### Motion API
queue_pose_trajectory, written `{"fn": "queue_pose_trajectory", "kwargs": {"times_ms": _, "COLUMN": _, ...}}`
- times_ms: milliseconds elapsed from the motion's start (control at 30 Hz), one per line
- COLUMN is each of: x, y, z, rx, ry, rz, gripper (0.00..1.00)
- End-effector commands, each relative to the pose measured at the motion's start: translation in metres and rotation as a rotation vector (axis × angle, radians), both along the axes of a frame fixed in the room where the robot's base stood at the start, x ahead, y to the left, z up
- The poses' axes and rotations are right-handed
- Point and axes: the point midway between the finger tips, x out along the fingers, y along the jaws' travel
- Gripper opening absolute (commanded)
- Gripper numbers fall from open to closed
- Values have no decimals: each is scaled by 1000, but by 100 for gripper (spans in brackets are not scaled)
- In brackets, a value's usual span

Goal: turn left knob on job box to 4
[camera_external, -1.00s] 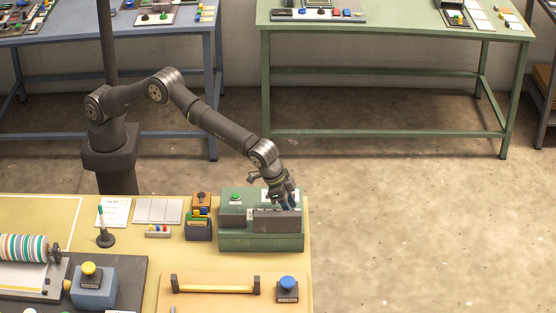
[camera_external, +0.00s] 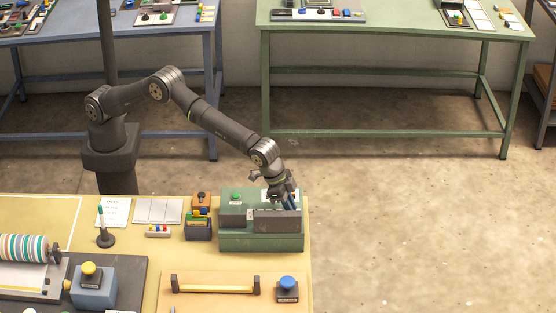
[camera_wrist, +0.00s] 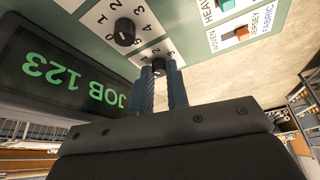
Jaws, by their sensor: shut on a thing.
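The green job box (camera_external: 262,241) stands at the right end of the yellow table in the external view. In the wrist view its panel shows upside down, with green "JOB 123" lettering on a dark display (camera_wrist: 75,80). One black knob (camera_wrist: 124,32) on a white numbered dial is free. A second black knob (camera_wrist: 158,66) on a neighbouring numbered dial sits between my fingertips. My gripper (camera_wrist: 160,72) is shut on this second knob; it also shows over the box's right side in the external view (camera_external: 292,203). The fingers largely hide this knob, and its pointer cannot be read.
An orange rocker switch (camera_wrist: 241,33) and a teal switch (camera_wrist: 226,5) are on the panel close to the held knob. In the external view a small dark box (camera_external: 198,231) stands left of the job box, and a blue button (camera_external: 287,285) is in front.

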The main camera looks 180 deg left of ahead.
Motion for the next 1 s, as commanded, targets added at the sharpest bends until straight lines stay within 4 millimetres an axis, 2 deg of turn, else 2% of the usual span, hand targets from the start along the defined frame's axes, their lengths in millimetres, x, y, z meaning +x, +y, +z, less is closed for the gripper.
{"fn": "queue_pose_trajectory", "kwargs": {"times_ms": 1000, "x": -7, "y": 6, "z": -1, "rx": -1, "ry": -1, "rz": -923, "gripper": 0}}
